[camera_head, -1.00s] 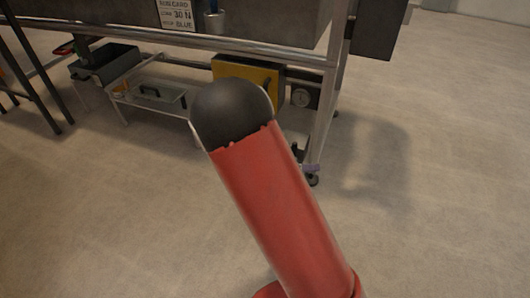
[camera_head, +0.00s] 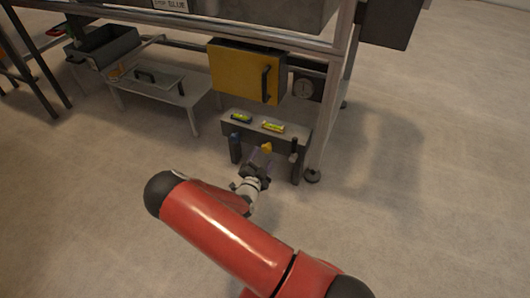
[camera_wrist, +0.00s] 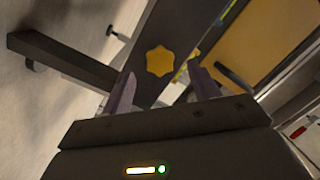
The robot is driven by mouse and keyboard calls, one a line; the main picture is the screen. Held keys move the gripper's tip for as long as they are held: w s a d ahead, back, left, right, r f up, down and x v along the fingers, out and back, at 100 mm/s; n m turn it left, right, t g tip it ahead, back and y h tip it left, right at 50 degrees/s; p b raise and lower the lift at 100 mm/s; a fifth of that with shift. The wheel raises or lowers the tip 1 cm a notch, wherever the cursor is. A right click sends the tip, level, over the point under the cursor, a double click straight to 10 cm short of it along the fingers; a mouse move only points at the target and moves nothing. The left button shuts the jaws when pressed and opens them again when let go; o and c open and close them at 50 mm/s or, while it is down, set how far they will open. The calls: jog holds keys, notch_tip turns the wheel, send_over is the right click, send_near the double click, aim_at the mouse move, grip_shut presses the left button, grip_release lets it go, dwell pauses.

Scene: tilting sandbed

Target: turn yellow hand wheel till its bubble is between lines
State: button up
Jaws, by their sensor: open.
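The yellow hand wheel (camera_head: 267,148) is on the front of a low grey box under the bench. It also shows in the wrist view as a lobed yellow knob (camera_wrist: 160,61), between my two fingers and a little beyond them. A yellow-green bubble level (camera_head: 273,127) lies on the box top above the wheel. The bubble and its lines are too small to read. My gripper (camera_head: 258,163) is just in front of the wheel. In the wrist view its fingers (camera_wrist: 163,90) stand apart with nothing between the tips.
A black handle (camera_head: 294,148) is at right. A bench leg (camera_head: 325,130) stands close at right.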

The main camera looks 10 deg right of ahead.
aim_at(266, 150)
jog(key=shift+x, duration=2)
jog(key=c, duration=0.9)
jog(key=shift+c, duration=0.2)
